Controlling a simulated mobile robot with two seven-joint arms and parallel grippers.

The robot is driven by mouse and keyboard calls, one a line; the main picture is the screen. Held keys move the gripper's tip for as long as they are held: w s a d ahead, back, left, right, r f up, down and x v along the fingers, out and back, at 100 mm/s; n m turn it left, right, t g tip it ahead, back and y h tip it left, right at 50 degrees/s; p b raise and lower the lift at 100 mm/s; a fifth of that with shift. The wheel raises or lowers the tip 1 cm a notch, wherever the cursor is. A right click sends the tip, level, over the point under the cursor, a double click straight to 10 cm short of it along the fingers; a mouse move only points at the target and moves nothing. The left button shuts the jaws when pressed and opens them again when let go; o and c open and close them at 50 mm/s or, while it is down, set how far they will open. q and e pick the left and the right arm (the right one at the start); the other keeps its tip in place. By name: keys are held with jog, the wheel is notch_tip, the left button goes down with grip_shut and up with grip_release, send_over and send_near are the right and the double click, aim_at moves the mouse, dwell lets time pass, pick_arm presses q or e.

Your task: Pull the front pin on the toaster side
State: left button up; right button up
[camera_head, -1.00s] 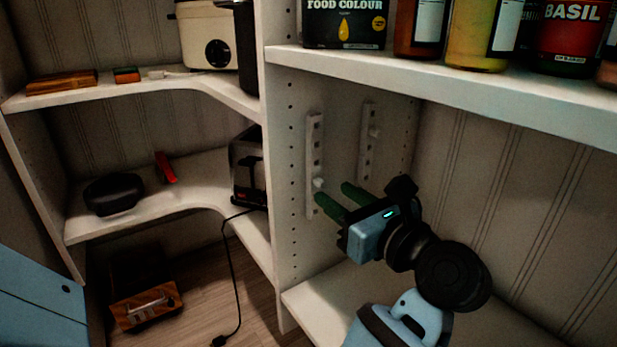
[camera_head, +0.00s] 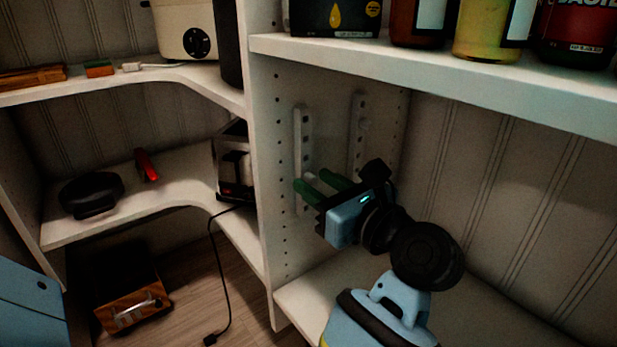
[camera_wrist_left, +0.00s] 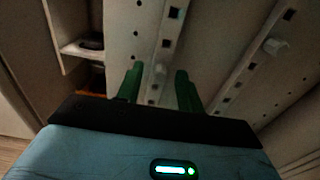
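The white slotted front rail (camera_head: 304,135) is on the side panel (camera_head: 265,150), with the toaster (camera_head: 237,168) on the shelf beyond that panel. The small white front pin (camera_wrist_left: 160,72) sticks out of this rail in the left wrist view. My left gripper (camera_head: 310,179) is open at the rail. Its two green fingers stand either side of the pin in the wrist view (camera_wrist_left: 156,80), with gaps visible. In the head view the fingers partly cover the rail's lower part. A second rail (camera_head: 357,125) behind carries another white pin (camera_wrist_left: 276,46). My right gripper is out of view.
A shelf with jars and a food colour box (camera_head: 335,18) overhangs the gripper. A lower shelf board (camera_head: 300,295) lies below. The rear wall (camera_head: 470,190) is bare. A black cord (camera_head: 222,270) hangs from the toaster shelf to the floor.

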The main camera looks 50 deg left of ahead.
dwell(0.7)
pick_arm(q)
grip_shut()
dwell(0.3)
jog(key=shift+d, duration=0.1)
